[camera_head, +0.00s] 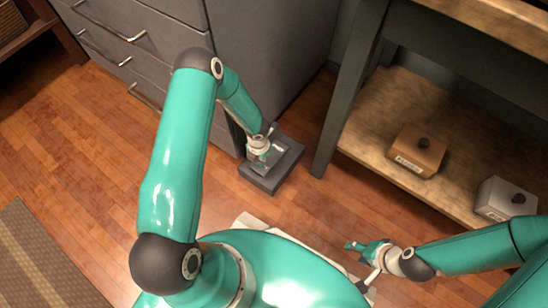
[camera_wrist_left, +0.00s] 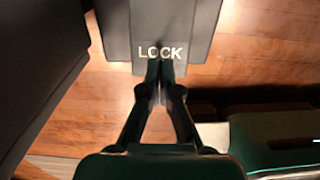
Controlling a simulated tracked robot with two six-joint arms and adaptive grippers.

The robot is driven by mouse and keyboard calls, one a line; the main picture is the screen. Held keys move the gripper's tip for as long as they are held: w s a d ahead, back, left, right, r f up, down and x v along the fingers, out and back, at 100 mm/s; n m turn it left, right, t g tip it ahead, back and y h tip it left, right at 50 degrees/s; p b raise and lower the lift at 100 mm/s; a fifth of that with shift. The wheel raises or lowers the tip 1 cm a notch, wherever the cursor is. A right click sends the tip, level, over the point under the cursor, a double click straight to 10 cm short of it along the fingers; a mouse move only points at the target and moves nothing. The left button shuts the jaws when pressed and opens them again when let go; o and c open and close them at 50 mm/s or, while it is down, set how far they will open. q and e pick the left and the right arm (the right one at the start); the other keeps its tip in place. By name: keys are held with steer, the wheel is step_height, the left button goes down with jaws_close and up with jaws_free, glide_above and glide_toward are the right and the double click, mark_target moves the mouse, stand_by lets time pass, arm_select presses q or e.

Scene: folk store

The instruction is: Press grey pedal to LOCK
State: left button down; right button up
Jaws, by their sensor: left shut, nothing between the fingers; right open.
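The grey pedal (camera_head: 287,165) stands on the floor beside the grey cabinet. In the left wrist view the pedal (camera_wrist_left: 192,28) shows the white word LOCK (camera_wrist_left: 160,52) near its lower edge. My left gripper (camera_head: 262,160) is over the pedal, pointing down. Its fingers are together with nothing between them. In the left wrist view its fingertips (camera_wrist_left: 160,66) lie over the lower edge of LOCK. I cannot tell whether they touch the pedal or how far it is pressed. My right gripper (camera_head: 360,250) is open and empty, away from the pedal, low above the floor.
The grey cabinet (camera_head: 265,50) with drawers rises right behind the pedal. A table leg (camera_head: 345,110) stands to its right. A wooden shelf (camera_head: 370,120) holds an orange-brown box (camera_head: 418,150) and a light grey box (camera_head: 500,198). A striped mat (camera_head: 40,265) lies at left; floor between is clear.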

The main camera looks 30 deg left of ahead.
arm_select(q)
steer(key=shift+f, duration=0.15)
stand_by(0.4)
steer(key=shift+f+b, duration=1.4)
steer(key=shift+f, duration=0.1)
step_height(320, 180, up, 9)
steer(key=p, duration=0.7)
steer(key=shift+p, duration=0.4)
steer(key=shift+w+d+r, duration=0.1)
